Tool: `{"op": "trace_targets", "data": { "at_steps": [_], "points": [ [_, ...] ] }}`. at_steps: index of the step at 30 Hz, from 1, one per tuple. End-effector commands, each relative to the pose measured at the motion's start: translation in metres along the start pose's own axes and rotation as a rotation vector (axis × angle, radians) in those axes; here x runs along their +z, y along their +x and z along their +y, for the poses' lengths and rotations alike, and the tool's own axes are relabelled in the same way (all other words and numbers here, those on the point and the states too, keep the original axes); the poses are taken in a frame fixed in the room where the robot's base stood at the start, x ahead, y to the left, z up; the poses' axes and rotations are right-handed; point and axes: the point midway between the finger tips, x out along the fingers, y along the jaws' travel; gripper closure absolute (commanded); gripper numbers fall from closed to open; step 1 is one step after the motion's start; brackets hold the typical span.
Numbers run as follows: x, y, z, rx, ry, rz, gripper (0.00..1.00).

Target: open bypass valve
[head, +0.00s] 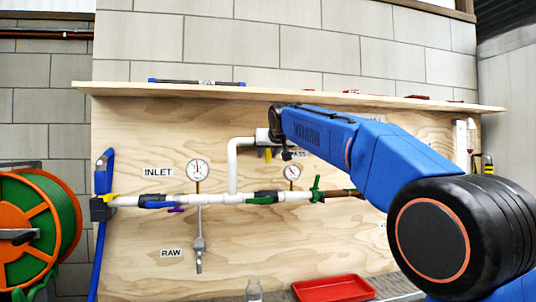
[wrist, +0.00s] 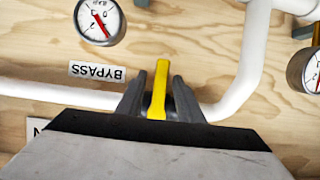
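The bypass valve's yellow handle (wrist: 159,88) stands between the two dark fingers of my gripper (wrist: 159,95) in the wrist view. The fingers are apart, with a gap showing on each side of the handle. The BYPASS label (wrist: 97,71) is beside it, upside down in this view. In the head view my gripper (head: 279,154) is at the top of the white bypass pipe (head: 234,170), and a bit of the yellow handle (head: 267,153) shows there. My arm and gripper hide most of the valve body and part of the label.
Gauges (head: 197,170) (head: 292,172) stand on the white pipe run below. A green valve handle (head: 316,190) and a purple handle (head: 176,210) are on that run. A shelf (head: 380,98) juts out above. A red tray (head: 333,288) and hose reel (head: 35,225) are lower down.

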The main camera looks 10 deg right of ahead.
Motion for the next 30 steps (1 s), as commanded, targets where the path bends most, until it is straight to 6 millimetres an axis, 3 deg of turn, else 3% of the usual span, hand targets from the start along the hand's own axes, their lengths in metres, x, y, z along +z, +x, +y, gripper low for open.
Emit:
{"op": "trace_targets", "data": {
  "at_steps": [7, 12, 23, 30],
  "points": [
    [0.0, 0.0008, -0.0001, 0.0, 0.0, 0.0, 0.66],
    [0.0, 0.0008, -0.0002, 0.0, 0.0, 0.0, 1.0],
    [0.0, 0.0007, 0.0007, 0.011, -0.03, 0.0, 1.0],
    [-0.0005, 0.0005, 0.0052, 0.06, -0.15, 0.0, 1.0]
  ]
}}
